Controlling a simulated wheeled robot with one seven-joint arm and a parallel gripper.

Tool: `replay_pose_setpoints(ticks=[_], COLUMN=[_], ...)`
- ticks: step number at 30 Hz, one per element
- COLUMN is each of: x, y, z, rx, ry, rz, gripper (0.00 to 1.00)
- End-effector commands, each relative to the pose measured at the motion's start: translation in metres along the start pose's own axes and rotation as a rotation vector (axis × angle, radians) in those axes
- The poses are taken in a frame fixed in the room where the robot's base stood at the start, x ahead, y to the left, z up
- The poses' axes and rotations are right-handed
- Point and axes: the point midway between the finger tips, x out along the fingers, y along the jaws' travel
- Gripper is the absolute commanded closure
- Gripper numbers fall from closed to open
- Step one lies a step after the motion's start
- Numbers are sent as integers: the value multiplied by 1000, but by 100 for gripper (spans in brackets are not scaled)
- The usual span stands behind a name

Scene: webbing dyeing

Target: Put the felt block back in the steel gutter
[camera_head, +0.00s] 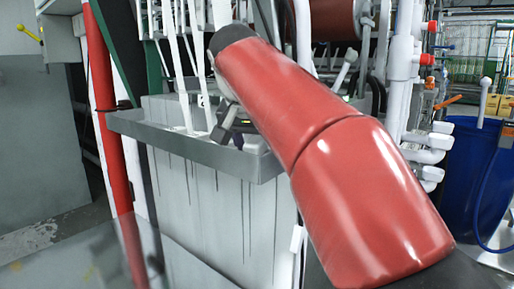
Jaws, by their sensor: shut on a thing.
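The steel gutter (165,138) is a long grey tray along the front of the pale, dark-streaked tank. White webbing strands hang down into it. My gripper (223,130) is small and dark in the view, at the right part of the gutter, partly hidden behind my red arm. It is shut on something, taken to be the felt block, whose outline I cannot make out. Whether the block touches the gutter floor cannot be told.
A red upright pipe (107,110) stands left of the tank. White pipes with red caps (403,70) and valves rise on the right, near a blue drum (475,180). Rollers and webbing fill the space above the gutter. Floor at the left is clear.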

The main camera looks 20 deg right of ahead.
Motion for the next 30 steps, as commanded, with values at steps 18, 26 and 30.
replay_pose_setpoints(ticks=[18, 26, 30], x=[-23, -80, -102], y=[0, -1, -1], z=[-2, -2, -2], rx=[0, -1, -1], ry=[-1, -1, -1], rz=[1, 0, 1], gripper=[37, 37, 37])
